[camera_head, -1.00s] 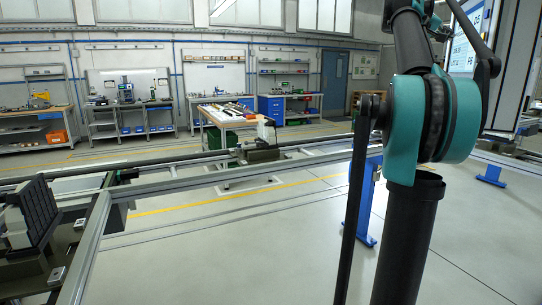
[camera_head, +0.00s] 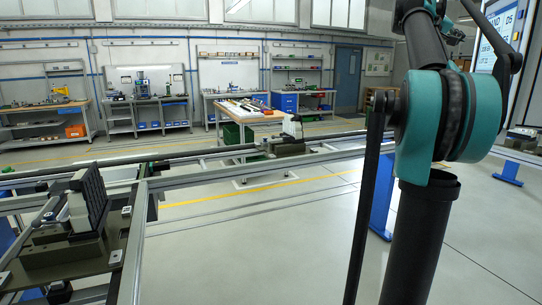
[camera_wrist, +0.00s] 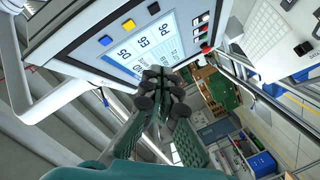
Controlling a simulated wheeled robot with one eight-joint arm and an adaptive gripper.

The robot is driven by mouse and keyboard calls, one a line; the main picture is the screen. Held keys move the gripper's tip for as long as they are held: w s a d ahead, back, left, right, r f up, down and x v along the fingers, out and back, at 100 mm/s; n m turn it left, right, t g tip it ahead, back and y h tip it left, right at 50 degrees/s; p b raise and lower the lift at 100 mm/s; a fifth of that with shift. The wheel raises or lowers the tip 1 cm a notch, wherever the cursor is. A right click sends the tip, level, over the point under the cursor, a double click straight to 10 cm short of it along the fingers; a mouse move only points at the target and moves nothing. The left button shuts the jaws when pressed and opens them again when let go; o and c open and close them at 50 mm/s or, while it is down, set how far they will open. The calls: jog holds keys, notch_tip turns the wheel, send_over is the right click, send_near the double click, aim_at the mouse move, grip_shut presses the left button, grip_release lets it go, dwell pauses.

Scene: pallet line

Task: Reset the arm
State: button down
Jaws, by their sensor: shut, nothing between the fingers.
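My arm stands at the right of the head view, with its dark and teal links rising out of the top of the picture. My gripper (camera_wrist: 162,90) shows in the wrist view, its dark fingers closed together with nothing between them. It is in front of a panel with a lit display (camera_wrist: 150,45) and several coloured buttons, and appears apart from it.
A rail frame (camera_head: 250,184) crosses the head view, carrying a fixture (camera_head: 75,220) at the left and another device (camera_head: 288,140) farther back. Workbenches (camera_head: 45,108) line the back wall. The display cabinet (camera_head: 505,35) stands at upper right. Open floor lies inside the rails.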

jog(key=s+a+f+y, duration=0.2)
jog(key=a+f, duration=0.4)
jog(key=f, duration=0.7)
jog(key=s+a+f+y, duration=0.1)
jog(key=a+f+y, duration=0.35)
jog(key=f, duration=0.95)
jog(key=s+a+f+y, duration=0.1)
jog(key=s+a+f, duration=0.1)
jog(key=a+f, duration=0.85)
jog(key=s+a+f+n+y, duration=0.1)
jog(key=s+a+f+y, duration=0.1)
jog(key=s+a+f, duration=0.4)
jog(key=s+a+f+n+g+y, duration=0.1)
jog(key=s+a+f+y, duration=0.2)
jog(key=s+a+f, duration=0.4)
jog(key=s+a+f+n+g+y, duration=0.1)
jog(key=s+a+f, duration=0.5)
jog(key=f, duration=1.4)
jog(key=s+n+y, duration=0.1)
jog(key=s+y, duration=0.1)
jog(key=s, duration=0.2)
jog(key=shift+s+a+f, duration=0.3)
jog(key=shift+s+f, duration=0.05)
jog(key=shift+s, duration=0.05)
